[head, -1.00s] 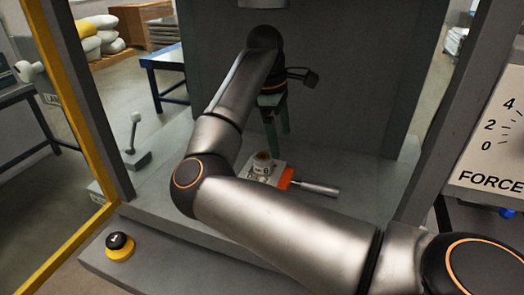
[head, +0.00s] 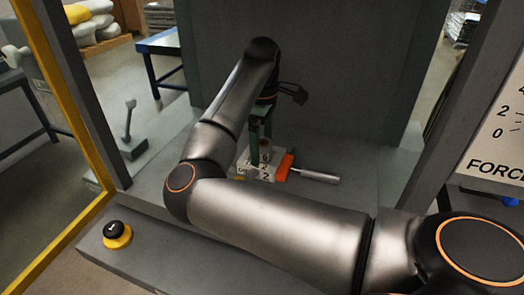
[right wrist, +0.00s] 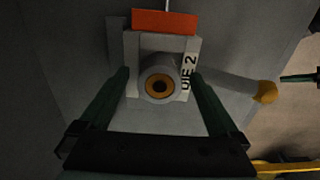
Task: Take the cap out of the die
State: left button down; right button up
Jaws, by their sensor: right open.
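The die (head: 243,169), a pale block marked "DIE 2" in the right wrist view (right wrist: 190,72), sits on the grey press bed with an orange piece on one side. A round grey cap (right wrist: 148,80) with a brass-coloured ring and dark centre shows at the die's middle in the right wrist view. In the head view the cap is largely hidden by my gripper. My right gripper (head: 262,146) has green fingers and points down at the die. In the right wrist view its open fingers (right wrist: 160,74) lie on either side of the cap, apparently clear of it.
A silver handle (head: 318,177) sticks out right of the die. A black and yellow button (head: 117,234) is on the front ledge. Dark press posts stand left and right, with a force dial (head: 500,130) at right. The bed right of the handle is clear.

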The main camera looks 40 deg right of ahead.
grip_shut()
dwell(0.7)
